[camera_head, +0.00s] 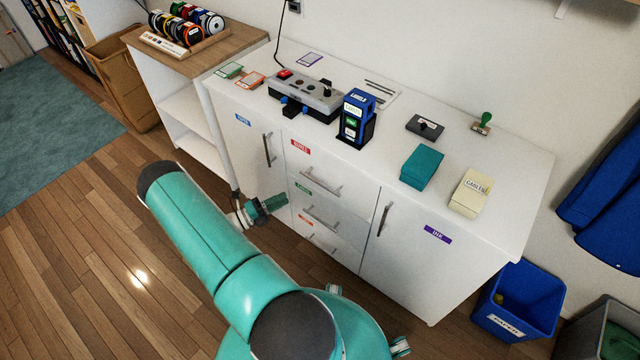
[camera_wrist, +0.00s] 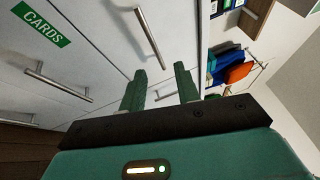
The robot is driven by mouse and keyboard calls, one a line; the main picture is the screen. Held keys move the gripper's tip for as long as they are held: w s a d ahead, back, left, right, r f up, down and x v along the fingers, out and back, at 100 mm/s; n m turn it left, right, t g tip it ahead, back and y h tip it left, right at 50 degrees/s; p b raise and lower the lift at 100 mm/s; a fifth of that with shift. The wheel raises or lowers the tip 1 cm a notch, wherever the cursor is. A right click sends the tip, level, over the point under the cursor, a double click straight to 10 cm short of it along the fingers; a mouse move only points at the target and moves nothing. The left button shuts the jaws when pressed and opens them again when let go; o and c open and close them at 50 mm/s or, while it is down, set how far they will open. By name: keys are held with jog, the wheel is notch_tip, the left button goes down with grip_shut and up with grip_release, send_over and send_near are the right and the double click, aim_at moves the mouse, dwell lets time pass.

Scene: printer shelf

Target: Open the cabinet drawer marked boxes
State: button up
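The white cabinet (camera_head: 400,260) has a stack of three drawers in its middle. The top drawer (camera_head: 312,162) has a red label (camera_head: 300,147) that seems to read "BOXES" and a silver bar handle (camera_head: 320,187). It looks shut. Below it is a drawer with a green label (camera_head: 303,187), which reads "CARDS" in the wrist view (camera_wrist: 42,23). My gripper (camera_head: 272,203) is low in front of the left door, left of the drawers and apart from the handles. In the wrist view its two green fingers (camera_wrist: 160,88) stand apart with nothing between them.
A blue bin (camera_head: 520,305) stands at the right. The floor at left is clear.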

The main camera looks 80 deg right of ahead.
aim_at(320, 183)
jog(key=shift+n+h, duration=0.3)
jog(key=shift+n, duration=0.3)
jog(key=x, duration=0.5)
jog(key=f+x, duration=0.1)
jog(key=x, duration=0.3)
jog(key=f+x, duration=0.1)
jog(key=x, duration=0.4)
jog(key=shift+s+d+r, duration=0.1)
jog(key=shift+s, duration=0.45)
grip_shut()
